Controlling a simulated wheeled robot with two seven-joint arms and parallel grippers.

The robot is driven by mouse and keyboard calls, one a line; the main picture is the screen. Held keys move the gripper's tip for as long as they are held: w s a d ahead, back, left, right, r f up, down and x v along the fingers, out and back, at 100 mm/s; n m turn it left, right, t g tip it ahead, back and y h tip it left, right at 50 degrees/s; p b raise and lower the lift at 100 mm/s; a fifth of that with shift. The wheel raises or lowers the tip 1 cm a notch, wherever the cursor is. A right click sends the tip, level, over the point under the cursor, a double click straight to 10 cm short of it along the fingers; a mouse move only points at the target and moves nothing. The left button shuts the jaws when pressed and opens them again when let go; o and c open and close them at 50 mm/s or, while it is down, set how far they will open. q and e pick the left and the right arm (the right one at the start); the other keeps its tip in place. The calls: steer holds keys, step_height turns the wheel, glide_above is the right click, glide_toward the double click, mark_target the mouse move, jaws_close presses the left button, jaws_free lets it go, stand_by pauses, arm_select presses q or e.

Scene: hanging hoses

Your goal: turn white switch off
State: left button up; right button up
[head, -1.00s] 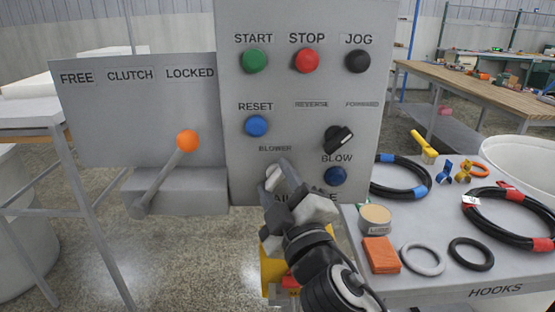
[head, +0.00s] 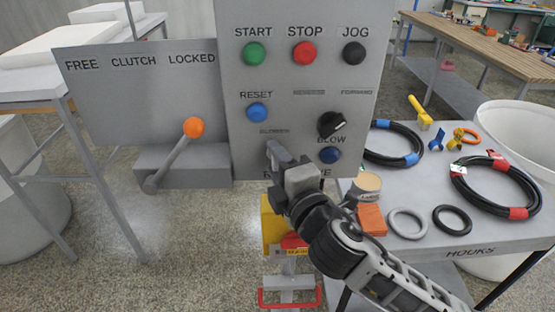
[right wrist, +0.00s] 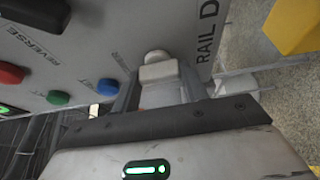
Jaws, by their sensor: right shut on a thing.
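The white switch (right wrist: 158,69) shows in the right wrist view as a pale round knob with a blocky handle, on the grey control panel (head: 232,60). My right gripper (right wrist: 160,88) has its two fingers on either side of the handle and is shut on it. In the head view my right gripper (head: 276,153) is at the lower part of the panel, under the BLOWER label, and hides the switch. Which position the switch points to cannot be made out. My left gripper is not in view.
The black knob (head: 331,124) and a blue button (head: 329,155) are close to the right of my gripper. A lever with an orange ball (head: 194,128) is on the left. A grey table (head: 470,228) with hoses and rings stands at the right.

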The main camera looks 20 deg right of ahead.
stand_by(0.4)
steer(key=o, duration=1)
steer(key=shift+s, duration=0.1)
